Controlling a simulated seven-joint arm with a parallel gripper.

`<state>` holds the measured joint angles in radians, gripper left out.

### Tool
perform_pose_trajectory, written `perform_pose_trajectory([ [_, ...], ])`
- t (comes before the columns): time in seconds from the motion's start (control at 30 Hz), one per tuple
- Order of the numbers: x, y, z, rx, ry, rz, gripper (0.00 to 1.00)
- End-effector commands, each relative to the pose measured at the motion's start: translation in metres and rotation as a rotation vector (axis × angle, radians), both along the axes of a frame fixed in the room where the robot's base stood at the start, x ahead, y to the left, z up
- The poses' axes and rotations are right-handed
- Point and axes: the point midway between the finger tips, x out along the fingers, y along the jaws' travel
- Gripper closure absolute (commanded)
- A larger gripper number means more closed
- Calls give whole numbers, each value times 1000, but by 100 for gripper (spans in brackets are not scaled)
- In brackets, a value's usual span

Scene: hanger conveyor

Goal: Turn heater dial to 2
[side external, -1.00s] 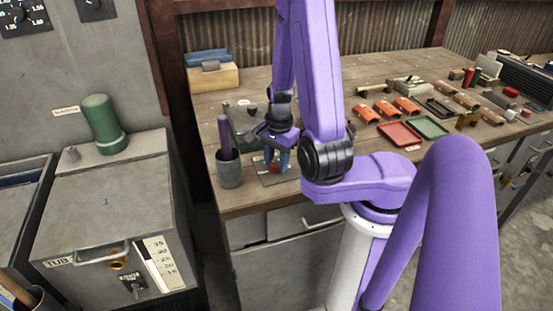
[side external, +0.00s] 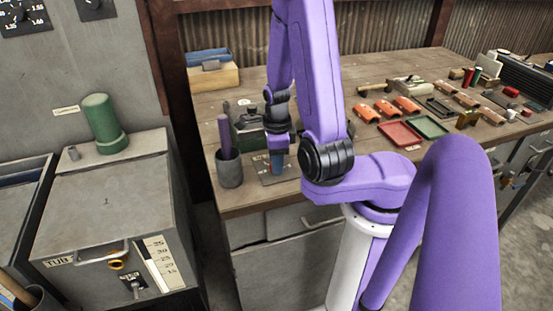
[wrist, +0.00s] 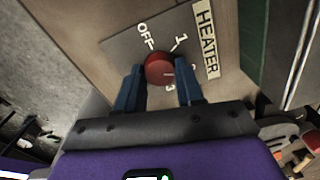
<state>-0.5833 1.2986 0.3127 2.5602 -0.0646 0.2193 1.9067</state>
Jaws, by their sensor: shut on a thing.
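The red heater dial (wrist: 158,67) sits on a grey plate (wrist: 122,46) marked OFF, 1 and 3; another mark between 1 and 3 is mostly hidden by a finger. A short white line on the dial points right in the wrist view, towards that hidden mark. My gripper (wrist: 160,82) has its blue fingers on either side of the dial, shut on it. In the side view my gripper (side external: 276,164) points down over the plate (side external: 266,181) at the bench's left front, and its fingers hide the dial.
A grey cup (side external: 230,172) holding a purple rod stands close left of my gripper. A dark green object (side external: 250,137) is just behind. The HEATER label (wrist: 206,39) borders the plate. Trays and parts lie farther right on the bench.

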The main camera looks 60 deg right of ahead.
Motion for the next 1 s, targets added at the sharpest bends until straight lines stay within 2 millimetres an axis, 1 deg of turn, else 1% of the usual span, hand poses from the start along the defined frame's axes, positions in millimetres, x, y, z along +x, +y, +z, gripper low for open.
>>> perform_pose_trajectory([
  [0.13, 1, -1, 0, -1, -1, -66, 93],
  [0.3, 0, -1, 0, -1, -2, -108, 93],
  [0.8, 0, -1, 0, -1, -1, -125, 93],
  [0.83, 0, -1, 0, -1, -1, -125, 56],
  [0.9, 0, 0, 0, -1, -1, -124, 37],
  [1.0, 0, 0, 0, -1, -1, -124, 37],
])
